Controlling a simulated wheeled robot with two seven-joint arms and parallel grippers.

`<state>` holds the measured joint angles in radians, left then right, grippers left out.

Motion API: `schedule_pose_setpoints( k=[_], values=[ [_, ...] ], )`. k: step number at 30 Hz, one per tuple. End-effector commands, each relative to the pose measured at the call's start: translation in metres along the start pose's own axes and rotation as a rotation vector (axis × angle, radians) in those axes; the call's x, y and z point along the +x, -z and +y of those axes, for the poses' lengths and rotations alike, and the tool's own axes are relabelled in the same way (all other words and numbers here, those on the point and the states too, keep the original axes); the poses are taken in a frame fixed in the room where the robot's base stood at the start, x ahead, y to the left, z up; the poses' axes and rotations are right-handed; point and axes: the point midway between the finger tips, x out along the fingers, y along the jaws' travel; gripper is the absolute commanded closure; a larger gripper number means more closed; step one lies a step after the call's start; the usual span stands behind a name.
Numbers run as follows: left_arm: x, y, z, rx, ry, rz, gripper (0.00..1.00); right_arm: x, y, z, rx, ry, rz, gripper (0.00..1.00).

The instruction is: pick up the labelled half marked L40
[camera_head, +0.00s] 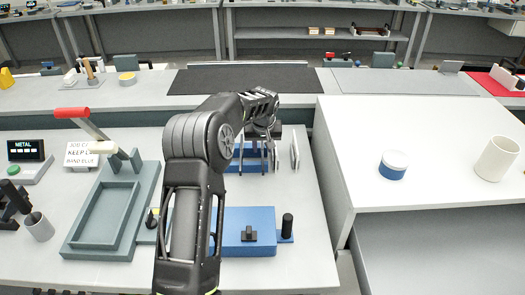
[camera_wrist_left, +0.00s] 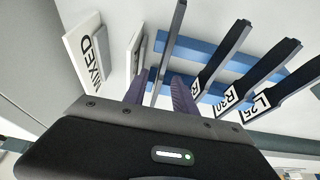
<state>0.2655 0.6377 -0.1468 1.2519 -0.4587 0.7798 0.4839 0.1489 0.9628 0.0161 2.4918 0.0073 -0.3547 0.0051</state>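My left gripper (camera_head: 264,158) is over the blue rack (camera_head: 232,165) near the middle of the light table. In the left wrist view, the gripper's two dark purple fingers (camera_wrist_left: 161,97) stand apart, one on each side of a thin grey upright half (camera_wrist_left: 170,50). A gap seems to show beside it. Its label is not visible, so I cannot tell whether it is L40. To its right in the rack stand dark halves: one labelled R with its number hidden, R30 (camera_wrist_left: 227,101) and L25 (camera_wrist_left: 258,103). My right gripper is not in view.
A white MIXED sign (camera_wrist_left: 88,52) and a second pale plate stand left of the rack in the wrist view. A blue block (camera_head: 250,222) with black knobs is nearer. The teal press (camera_head: 97,247) with a red-handled lever is left. A white table (camera_head: 440,120) stands right.

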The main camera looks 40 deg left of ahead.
Motion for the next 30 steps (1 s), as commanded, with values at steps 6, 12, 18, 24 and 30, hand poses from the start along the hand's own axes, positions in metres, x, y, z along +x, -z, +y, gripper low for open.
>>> schedule_pose_setpoints(
  k=[6,12,18,24,30],
  values=[
    [0.020,0.001,0.000,0.000,0.000,0.000,0.67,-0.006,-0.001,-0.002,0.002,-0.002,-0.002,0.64],
    [0.020,0.000,0.000,0.001,0.000,0.001,0.67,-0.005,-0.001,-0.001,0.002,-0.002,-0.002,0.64],
    [0.020,0.000,0.000,0.001,0.000,0.001,0.67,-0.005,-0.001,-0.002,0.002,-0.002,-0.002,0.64],
    [0.020,0.000,0.000,0.001,0.000,0.001,0.70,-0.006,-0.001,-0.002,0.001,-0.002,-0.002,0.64],
    [0.020,0.001,0.000,0.001,0.000,0.001,0.86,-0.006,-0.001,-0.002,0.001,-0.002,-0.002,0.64]
  ],
)
